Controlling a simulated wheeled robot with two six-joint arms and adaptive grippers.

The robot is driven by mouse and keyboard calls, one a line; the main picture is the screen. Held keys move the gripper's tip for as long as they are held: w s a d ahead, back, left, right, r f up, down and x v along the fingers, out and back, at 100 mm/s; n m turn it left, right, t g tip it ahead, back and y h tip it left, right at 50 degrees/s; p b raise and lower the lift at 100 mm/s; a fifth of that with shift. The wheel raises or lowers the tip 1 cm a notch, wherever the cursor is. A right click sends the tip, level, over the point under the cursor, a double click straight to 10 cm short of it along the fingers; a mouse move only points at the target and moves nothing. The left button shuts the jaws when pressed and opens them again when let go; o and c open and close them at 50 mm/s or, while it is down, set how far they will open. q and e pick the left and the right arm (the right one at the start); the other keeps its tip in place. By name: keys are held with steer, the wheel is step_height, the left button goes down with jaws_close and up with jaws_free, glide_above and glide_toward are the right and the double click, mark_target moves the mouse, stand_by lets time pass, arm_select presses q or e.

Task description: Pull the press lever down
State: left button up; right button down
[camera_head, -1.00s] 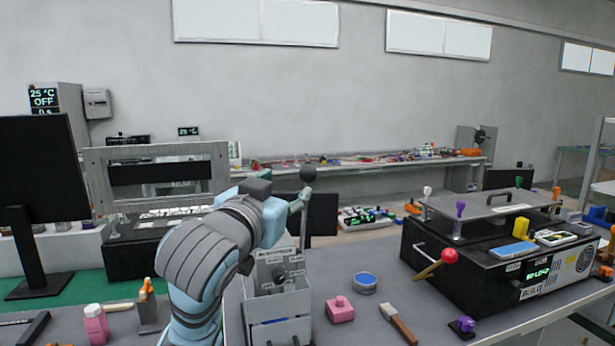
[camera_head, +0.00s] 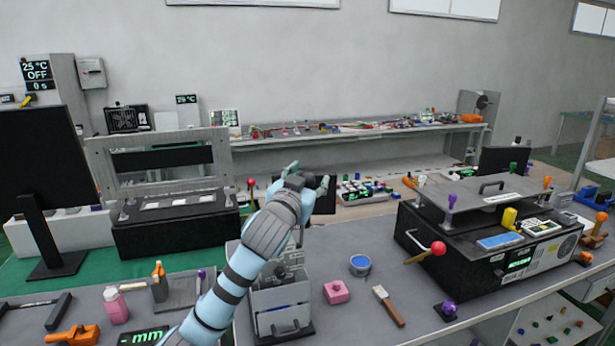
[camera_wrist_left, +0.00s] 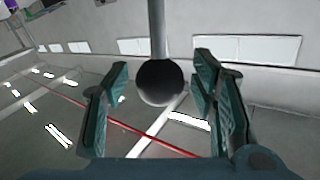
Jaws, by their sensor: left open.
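The press fixture is a grey box (camera_head: 280,298) at the front edge of the bench, left of centre in the head view. Its lever's dark ball knob and most of its rod are hidden behind my left arm in that view. In the left wrist view, the round black knob (camera_wrist_left: 160,83) hangs on a grey rod (camera_wrist_left: 157,30) and lies between the two fingers. My left gripper (camera_head: 309,176) is open above the press. In the wrist view its fingers (camera_wrist_left: 158,105) stand either side of the knob, with visible gaps. My right gripper is not in view.
A black machine (camera_head: 470,262) with a red-knobbed lever (camera_head: 438,248) stands to the right. A pink block (camera_head: 337,291), a blue-topped tin (camera_head: 360,265) and a brush (camera_head: 389,306) lie between it and the press. A monitor (camera_head: 38,185) stands far left.

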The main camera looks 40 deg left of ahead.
arm_select(q)
steer(key=shift+s, duration=0.15)
steer(key=shift+c, duration=0.3)
jaws_close()
steer(key=shift+d, duration=0.1)
